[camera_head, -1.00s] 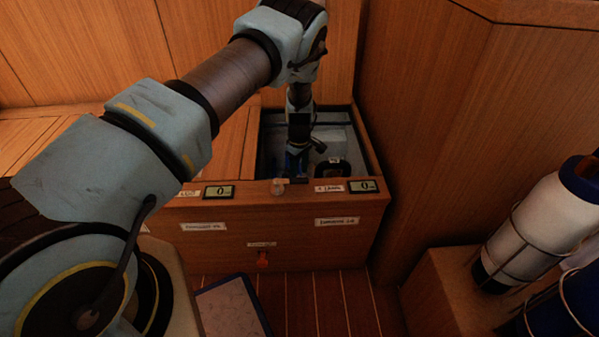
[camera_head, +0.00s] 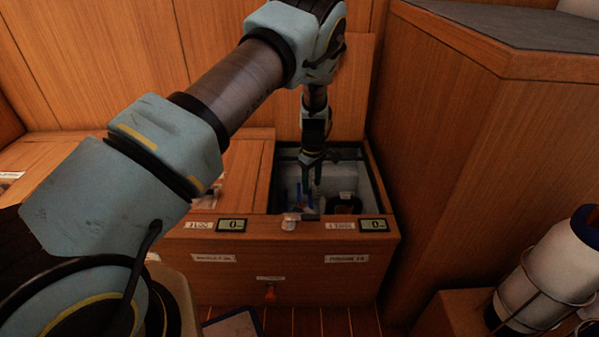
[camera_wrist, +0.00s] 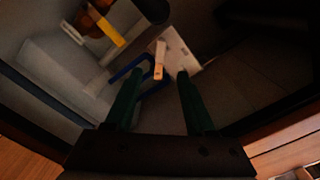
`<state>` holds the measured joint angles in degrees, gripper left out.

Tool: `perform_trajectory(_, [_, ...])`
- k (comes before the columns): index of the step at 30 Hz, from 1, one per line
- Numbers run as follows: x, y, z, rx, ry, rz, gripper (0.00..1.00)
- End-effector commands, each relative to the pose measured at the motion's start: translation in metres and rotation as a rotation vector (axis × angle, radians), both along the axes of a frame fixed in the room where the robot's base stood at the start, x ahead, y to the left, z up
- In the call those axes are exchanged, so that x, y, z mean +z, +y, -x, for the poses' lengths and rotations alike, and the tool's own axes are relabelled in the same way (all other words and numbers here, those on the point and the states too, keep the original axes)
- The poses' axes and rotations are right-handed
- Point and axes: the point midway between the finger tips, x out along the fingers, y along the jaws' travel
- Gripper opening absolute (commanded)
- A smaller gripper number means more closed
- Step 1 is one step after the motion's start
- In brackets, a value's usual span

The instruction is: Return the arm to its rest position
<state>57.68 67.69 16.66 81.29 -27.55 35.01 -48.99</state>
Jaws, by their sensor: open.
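My gripper (camera_head: 312,176) points down over the open right compartment of the wooden chest. Its fingers are apart with nothing held between them. In the wrist view my gripper (camera_wrist: 160,90) also shows open. A blue frame-like item (camera_wrist: 128,72) with a pale tag lies below and beyond the fingertips. My arm reaches from the lower left of the head view, up and across to the compartment.
The wooden chest (camera_head: 290,262) has two small displays and labels on its front. Its left lid (camera_head: 245,175) is shut. A tall wooden cabinet (camera_head: 440,150) stands close on the right. A strapped white cylinder (camera_head: 545,275) is at lower right.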

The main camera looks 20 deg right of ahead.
Motion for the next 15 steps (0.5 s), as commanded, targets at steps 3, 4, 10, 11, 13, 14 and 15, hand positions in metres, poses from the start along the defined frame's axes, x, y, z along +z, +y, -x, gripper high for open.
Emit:
perform_trajectory(3, [0.000,0.000,0.000,0.000,0.000,0.000,0.55])
perform_trajectory(4, [0.000,0.000,0.000,0.000,0.000,0.000,0.55])
perform_trajectory(10, [0.029,0.029,-0.018,-0.001,-0.003,0.010,0.55])
perform_trajectory(11, [0.039,0.039,-0.022,-0.004,-0.003,0.014,0.55])
perform_trajectory(13, [0.065,0.069,-0.033,-0.016,-0.004,0.023,0.55])
perform_trajectory(14, [0.077,0.083,-0.037,-0.023,-0.005,0.027,0.55])
perform_trajectory(15, [0.094,0.103,-0.040,-0.037,-0.007,0.033,0.55])
